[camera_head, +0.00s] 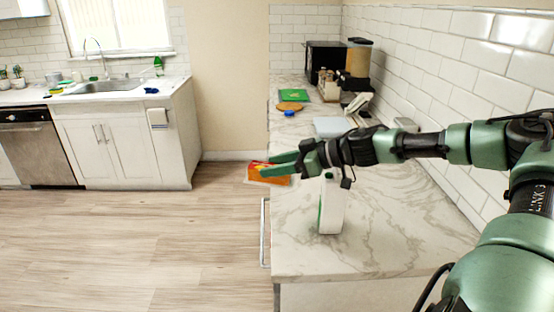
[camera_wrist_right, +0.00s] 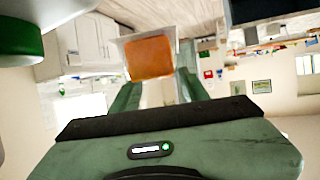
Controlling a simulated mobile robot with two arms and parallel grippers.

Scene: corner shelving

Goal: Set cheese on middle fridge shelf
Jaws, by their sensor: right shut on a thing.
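The cheese is an orange block in a clear-edged pack (camera_head: 268,175), held at the left end of my right arm in the head view. My right gripper (camera_head: 285,169) is shut on it, just past the counter's left edge and above the floor. In the right wrist view the orange cheese (camera_wrist_right: 149,57) sits between the green fingers (camera_wrist_right: 156,88). My left gripper is in neither view. No fridge or fridge shelf can be made out.
A marble counter (camera_head: 400,250) runs under my right arm, with a white and green upright item (camera_head: 331,205) close below the arm. A green board (camera_head: 294,98), a round wooden piece (camera_head: 290,107) and a coffee machine (camera_head: 357,62) stand farther back. The wooden floor (camera_head: 130,240) at left is clear.

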